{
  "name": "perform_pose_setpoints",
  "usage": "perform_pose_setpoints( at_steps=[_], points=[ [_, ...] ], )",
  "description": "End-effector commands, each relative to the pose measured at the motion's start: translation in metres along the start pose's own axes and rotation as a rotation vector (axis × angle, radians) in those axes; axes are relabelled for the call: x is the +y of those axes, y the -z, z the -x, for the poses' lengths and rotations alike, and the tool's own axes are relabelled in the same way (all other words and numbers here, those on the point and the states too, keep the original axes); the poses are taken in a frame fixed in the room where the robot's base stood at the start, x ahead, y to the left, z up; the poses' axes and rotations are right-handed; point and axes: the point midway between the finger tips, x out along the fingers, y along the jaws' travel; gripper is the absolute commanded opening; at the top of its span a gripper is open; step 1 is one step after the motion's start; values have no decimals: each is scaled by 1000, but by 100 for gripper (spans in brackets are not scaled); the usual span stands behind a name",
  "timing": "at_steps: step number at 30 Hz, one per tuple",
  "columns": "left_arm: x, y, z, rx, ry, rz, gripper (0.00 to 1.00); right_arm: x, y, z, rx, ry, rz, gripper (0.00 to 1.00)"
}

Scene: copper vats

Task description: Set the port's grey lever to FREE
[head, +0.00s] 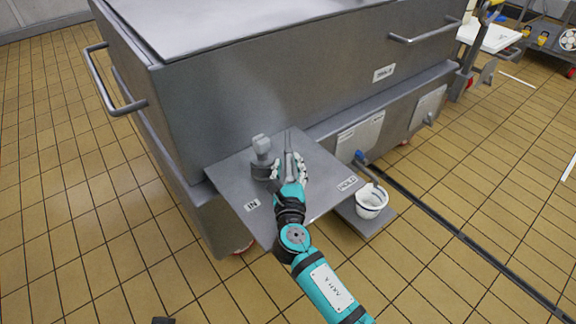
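A grey metal plate (225,175) juts from the side of the big grey vat, with an IN label (252,205) at its left and a HOLD label (347,184) at its right. No FREE label is readable. A grey knob-topped post (262,148) stands on the plate. A slim grey bar (288,143), perhaps the lever, shows just right of it. My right gripper (288,166) is over the plate, its fingertips on either side of the bar's lower part. Whether they press on it cannot be told.
The grey vat (290,75) fills the back, with a bar handle (108,85) sticking out at its left end. A white bucket (371,201) sits on a low shelf right of the plate. A dark floor channel (450,230) runs to the right. The tiled floor is clear at left.

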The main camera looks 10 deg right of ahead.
Motion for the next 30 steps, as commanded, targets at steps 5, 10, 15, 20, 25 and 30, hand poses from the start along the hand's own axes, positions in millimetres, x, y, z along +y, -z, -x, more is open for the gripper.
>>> perform_pose_setpoints(
  at_steps=[5, 10, 15, 20, 25, 30],
  points=[
    [0, 0, 0, 0, 0, 0, 40, -1, 1, 0, 2, 1, 1, 39],
    [0, 0, 0, 1, -1, -1, 40, 0, 1, 5, 0, -1, 1, 39],
    [0, 0, 0, 1, -1, -1, 40, -1, 2, 32, 2, -2, 1, 39],
    [0, 0, 0, 1, -1, -1, 40, -1, 2, 68, 3, -1, 1, 39],
    [0, 0, 0, 1, -1, -1, 40, -2, 2, 99, 4, 0, 1, 39],
    [0, 0, 0, 1, -1, 0, 40, -2, 2, 117, 3, 1, 0, 39]
  ],
)
